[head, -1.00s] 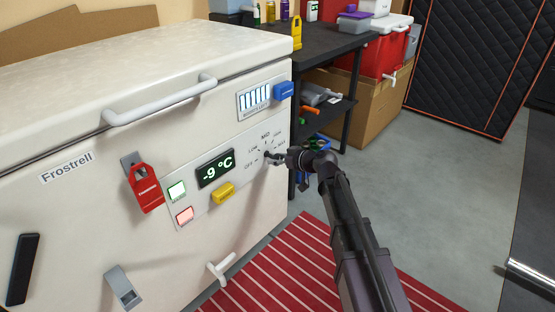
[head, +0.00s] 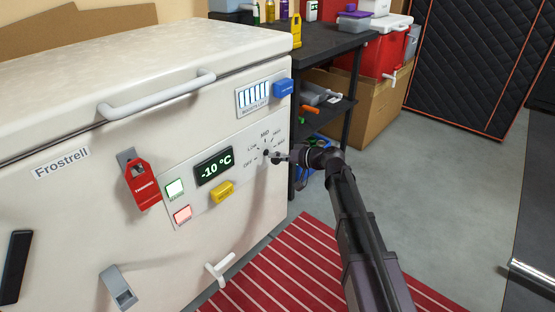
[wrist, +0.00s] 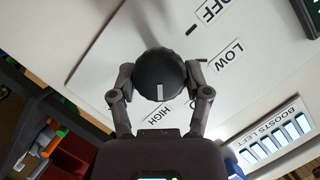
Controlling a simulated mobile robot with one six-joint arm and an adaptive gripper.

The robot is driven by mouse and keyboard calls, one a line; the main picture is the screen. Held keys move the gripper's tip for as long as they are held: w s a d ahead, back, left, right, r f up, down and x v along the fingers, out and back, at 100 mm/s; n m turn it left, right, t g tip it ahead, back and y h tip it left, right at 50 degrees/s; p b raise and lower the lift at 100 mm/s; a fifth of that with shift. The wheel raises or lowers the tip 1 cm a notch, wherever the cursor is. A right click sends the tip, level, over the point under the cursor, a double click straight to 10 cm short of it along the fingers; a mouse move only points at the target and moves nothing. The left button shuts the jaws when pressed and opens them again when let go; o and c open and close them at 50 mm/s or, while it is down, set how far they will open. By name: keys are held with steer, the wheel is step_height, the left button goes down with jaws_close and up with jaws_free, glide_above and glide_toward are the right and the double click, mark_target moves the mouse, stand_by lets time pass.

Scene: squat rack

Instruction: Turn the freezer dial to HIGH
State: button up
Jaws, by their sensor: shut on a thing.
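The freezer dial (wrist: 161,76) is a round black knob on the white freezer's front panel. In the wrist view its white pointer line aims down toward the HIGH label (wrist: 158,112). The OFF (wrist: 210,10) and LOW (wrist: 230,57) labels are up and to the right; the MID label is not seen there. My gripper (wrist: 162,82) is shut on the dial, one finger on each side. In the head view my gripper (head: 278,157) is at the panel and partly hides the dial. The display (head: 214,167) reads -10 °C.
A dark shelf table (head: 325,42) stands close behind on the right. Open grey floor lies right of my arm.

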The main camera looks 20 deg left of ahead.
steer(key=shift+a, duration=0.1)
stand_by(0.4)
steer(key=o, duration=1.2)
steer(key=shift+c, duration=0.2)
